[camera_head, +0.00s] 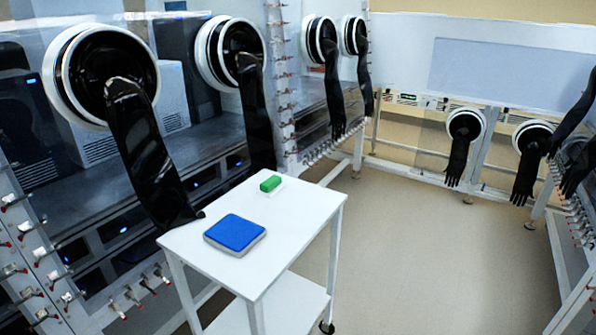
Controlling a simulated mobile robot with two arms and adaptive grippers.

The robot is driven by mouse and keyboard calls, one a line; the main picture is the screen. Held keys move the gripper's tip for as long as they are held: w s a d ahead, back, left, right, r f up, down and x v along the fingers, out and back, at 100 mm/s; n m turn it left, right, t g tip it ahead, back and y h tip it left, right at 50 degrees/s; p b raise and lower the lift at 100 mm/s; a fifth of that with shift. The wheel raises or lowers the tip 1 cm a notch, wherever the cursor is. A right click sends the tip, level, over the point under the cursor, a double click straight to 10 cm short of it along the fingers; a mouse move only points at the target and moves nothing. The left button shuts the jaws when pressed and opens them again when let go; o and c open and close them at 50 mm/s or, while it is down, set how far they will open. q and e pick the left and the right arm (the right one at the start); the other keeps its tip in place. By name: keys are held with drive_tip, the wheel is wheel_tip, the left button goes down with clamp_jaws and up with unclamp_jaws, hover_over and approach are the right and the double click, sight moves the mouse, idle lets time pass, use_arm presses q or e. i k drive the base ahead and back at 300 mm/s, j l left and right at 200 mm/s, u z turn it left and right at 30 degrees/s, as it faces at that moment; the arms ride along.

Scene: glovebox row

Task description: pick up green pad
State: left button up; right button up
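The green pad (270,183) is a small green block. It lies on a thin white piece toward the back of the top of the white cart (198,240). Neither of my grippers shows in the head view, so I see nothing touching the pad.
A blue-topped pad with a grey base (235,233) lies nearer on the cart top. A black glovebox glove (147,160) hangs down to the cart's left edge. Another glove (254,115) hangs behind the cart. Open floor (430,260) lies to the cart's right.

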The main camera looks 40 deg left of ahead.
sight(268, 189)
drive_tip(key=i, duration=1.85)
drive_tip(key=i+u, duration=0.35)
drive_tip(key=i+l+u, duration=0.45)
drive_tip(key=i+u, duration=0.2)
drive_tip(key=i, duration=0.1)
